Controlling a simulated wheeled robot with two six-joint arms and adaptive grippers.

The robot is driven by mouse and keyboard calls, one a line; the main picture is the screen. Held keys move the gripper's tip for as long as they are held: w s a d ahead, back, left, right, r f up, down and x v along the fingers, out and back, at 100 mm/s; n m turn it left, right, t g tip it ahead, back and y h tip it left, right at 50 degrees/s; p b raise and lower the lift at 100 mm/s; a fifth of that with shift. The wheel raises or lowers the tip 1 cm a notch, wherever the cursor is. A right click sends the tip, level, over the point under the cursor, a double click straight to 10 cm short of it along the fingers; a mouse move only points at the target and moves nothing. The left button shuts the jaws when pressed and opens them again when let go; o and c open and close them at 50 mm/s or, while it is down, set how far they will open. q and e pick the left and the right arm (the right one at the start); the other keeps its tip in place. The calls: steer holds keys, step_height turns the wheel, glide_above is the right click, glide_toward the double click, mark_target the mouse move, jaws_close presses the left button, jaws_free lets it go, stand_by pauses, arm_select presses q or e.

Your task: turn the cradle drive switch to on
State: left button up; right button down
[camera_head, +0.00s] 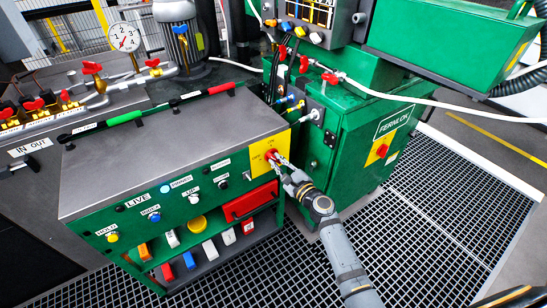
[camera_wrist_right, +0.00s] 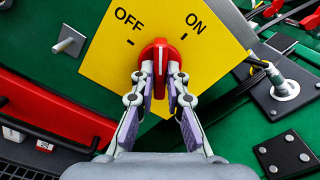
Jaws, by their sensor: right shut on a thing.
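The cradle drive switch (camera_head: 271,154) is a red rotary knob on a yellow plate (camera_head: 259,163) at the right end of the green console's front. In the right wrist view, the knob (camera_wrist_right: 160,55) has a white pointer line standing about upright, between the OFF mark on the left and the ON mark on the right. My right gripper (camera_head: 280,162) has its fingers on both sides of the knob, shut on it; the wrist view shows both fingertips (camera_wrist_right: 158,77) against it. My left gripper is not in view.
The console (camera_head: 160,160) carries several other buttons and switches, with a red drawer-like box (camera_head: 249,203) below the plate. A green cabinet (camera_head: 345,150) with another red knob (camera_head: 382,151) stands to the right. Cable connectors (camera_wrist_right: 284,88) sit right of the plate. Grating (camera_head: 430,220) covers the floor.

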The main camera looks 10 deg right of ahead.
steer(key=shift+m+p, duration=0.4)
steer(key=shift+m, duration=1.2)
steer(key=shift+r+m+p, duration=0.1)
steer(key=shift+m+p, duration=0.55)
steer(key=shift+m, duration=0.45)
steer(key=shift+m+p, duration=0.3)
steer(key=shift+m, duration=0.7)
steer(key=c, duration=1.2)
jaws_free()
